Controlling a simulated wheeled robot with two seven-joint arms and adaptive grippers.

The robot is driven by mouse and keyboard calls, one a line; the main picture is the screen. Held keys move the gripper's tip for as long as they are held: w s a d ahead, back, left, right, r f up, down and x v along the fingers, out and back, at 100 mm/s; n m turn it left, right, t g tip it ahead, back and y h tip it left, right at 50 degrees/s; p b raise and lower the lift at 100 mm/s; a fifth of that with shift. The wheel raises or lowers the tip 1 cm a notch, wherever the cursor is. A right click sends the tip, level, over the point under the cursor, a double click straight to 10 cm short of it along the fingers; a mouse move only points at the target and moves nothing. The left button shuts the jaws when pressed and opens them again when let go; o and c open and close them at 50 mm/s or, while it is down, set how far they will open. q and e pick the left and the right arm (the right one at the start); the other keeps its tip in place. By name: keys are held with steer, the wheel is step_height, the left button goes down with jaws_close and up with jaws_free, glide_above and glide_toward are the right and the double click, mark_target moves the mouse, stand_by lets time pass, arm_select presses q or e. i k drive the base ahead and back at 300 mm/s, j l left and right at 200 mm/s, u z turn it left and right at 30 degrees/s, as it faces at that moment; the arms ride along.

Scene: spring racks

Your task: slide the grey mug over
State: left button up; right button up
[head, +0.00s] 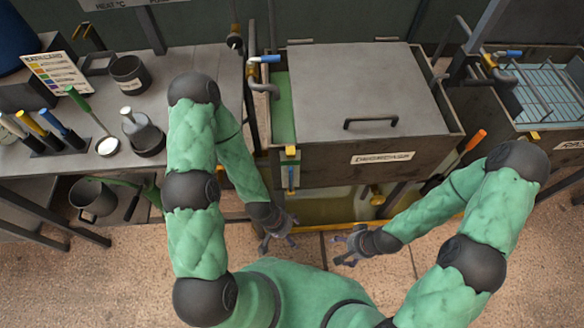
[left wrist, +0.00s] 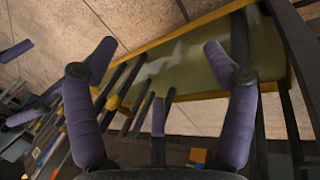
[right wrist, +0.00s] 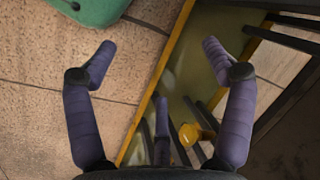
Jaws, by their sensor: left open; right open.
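No plain mug stands out for certain. In the head view a dark grey cup-shaped container (head: 130,74) with a pale label stands at the back of the left bench. A grey pot-like vessel (head: 93,198) sits below on the lower shelf. My left gripper (head: 279,240) is open and empty, low in front of the tank stand, well to the right of both. My right gripper (head: 345,248) is open and empty, to the right of the left one. The left wrist view and the right wrist view show spread purple fingers with nothing between them. Neither vessel shows there clearly.
A lidded tank (head: 365,90) stands in the middle, another tank (head: 545,92) at right. The floor (head: 110,275) is open.

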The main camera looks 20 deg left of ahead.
mark_target(95, 198)
steer(key=u, duration=2.55)
steer(key=j+z, duration=0.1)
steer(key=z, duration=0.6)
steer(key=i+j+z, duration=0.15)
steer(key=j+z, duration=0.2)
steer(key=j, duration=0.25)
steer(key=j+z, duration=0.3)
steer(key=j, duration=0.25)
steer(key=j+z, duration=0.35)
steer(key=j, duration=0.75)
steer(key=i+j, duration=0.15)
steer(key=j, duration=0.35)
steer(key=i+l, duration=0.15)
steer(key=i, duration=0.15)
